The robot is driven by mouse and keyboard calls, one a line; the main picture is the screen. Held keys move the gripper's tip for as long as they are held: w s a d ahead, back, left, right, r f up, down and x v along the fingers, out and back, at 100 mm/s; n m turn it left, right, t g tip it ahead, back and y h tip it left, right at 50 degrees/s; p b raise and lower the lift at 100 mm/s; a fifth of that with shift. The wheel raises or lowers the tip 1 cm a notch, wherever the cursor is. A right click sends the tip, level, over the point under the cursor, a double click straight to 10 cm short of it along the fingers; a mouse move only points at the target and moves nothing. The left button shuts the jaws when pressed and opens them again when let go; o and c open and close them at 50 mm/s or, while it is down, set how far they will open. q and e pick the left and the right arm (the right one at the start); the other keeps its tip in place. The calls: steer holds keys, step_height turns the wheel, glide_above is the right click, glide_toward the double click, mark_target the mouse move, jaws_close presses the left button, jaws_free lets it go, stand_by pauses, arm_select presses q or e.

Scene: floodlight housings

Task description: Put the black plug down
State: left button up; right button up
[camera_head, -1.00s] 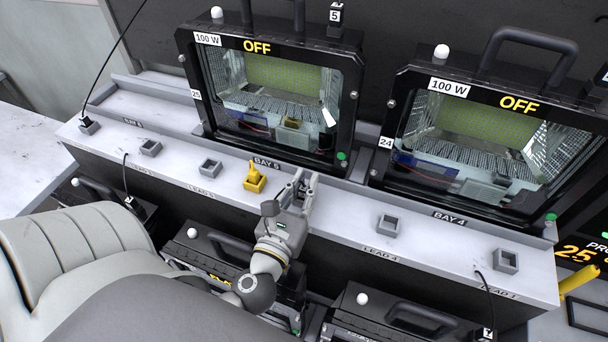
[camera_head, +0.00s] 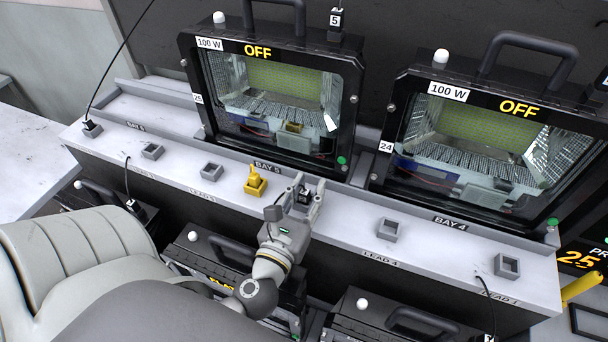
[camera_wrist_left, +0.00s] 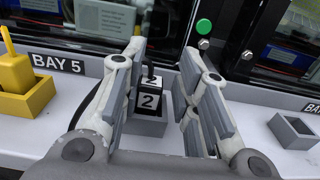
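The black plug (camera_wrist_left: 151,83), with white labels reading 2, stands upright in a grey square holder (camera_wrist_left: 148,124) on the ledge, right of the BAY 5 label. In the head view the black plug (camera_head: 302,196) shows between the fingers of my left gripper (camera_head: 310,191). In the left wrist view my left gripper (camera_wrist_left: 165,68) is open, with one finger on each side of the plug and visible gaps to it. My right gripper is not in view.
A yellow plug (camera_head: 255,182) stands in a holder to the left. Empty grey holders (camera_head: 211,170) (camera_head: 388,230) sit along the white ledge (camera_head: 340,228). Two floodlight housings (camera_head: 275,90) (camera_head: 470,150), both marked OFF, stand behind it. More black housings lie below the front edge.

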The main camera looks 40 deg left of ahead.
arm_select(q)
steer(key=shift+s+a+f+g, duration=0.1)
steer(key=shift+a+f+g, duration=0.2)
steer(key=shift+f, duration=0.1)
steer(key=shift+r+p, duration=0.45)
steer(key=shift+p, duration=0.2)
steer(key=shift+s+f+b, duration=0.6)
steer(key=shift+b, duration=0.3)
steer(key=b+v, duration=0.2)
steer(key=v, duration=0.2)
steer(key=shift+b, duration=0.4)
glide_toward(301, 198)
steer(key=shift+r, duration=0.55)
steer(key=shift+s+d, duration=0.35)
steer(key=shift+s, duration=0.1)
